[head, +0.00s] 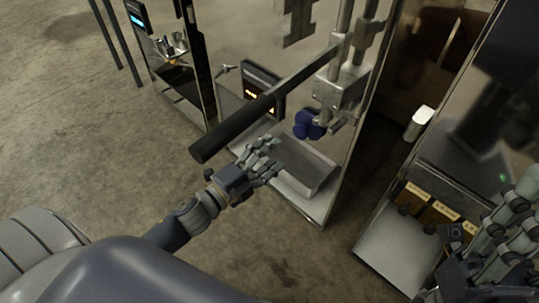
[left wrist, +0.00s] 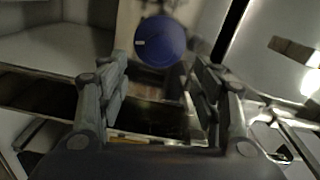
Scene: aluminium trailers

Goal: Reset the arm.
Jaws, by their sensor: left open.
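My left gripper (head: 262,158) is open and empty, in front of a metal machine and just below the end of a long lever with a black handle (head: 232,128). A dark blue round part (head: 308,125) sits under the machine's metal head, to the right of this gripper and apart from it. In the left wrist view the open fingers of my left gripper (left wrist: 158,72) stand well apart, with a blue disc (left wrist: 160,42) beyond them. My right gripper (head: 500,235) is at the lower right edge, partly cut off; its opening is unclear.
A metal tray (head: 300,165) lies under the machine head. A small display with orange marks (head: 262,90) stands behind the lever. A shiny cabinet with labelled wooden compartments (head: 430,208) is at the right, with a white cylinder (head: 418,122) behind. Bare floor (head: 90,150) is free at the left.

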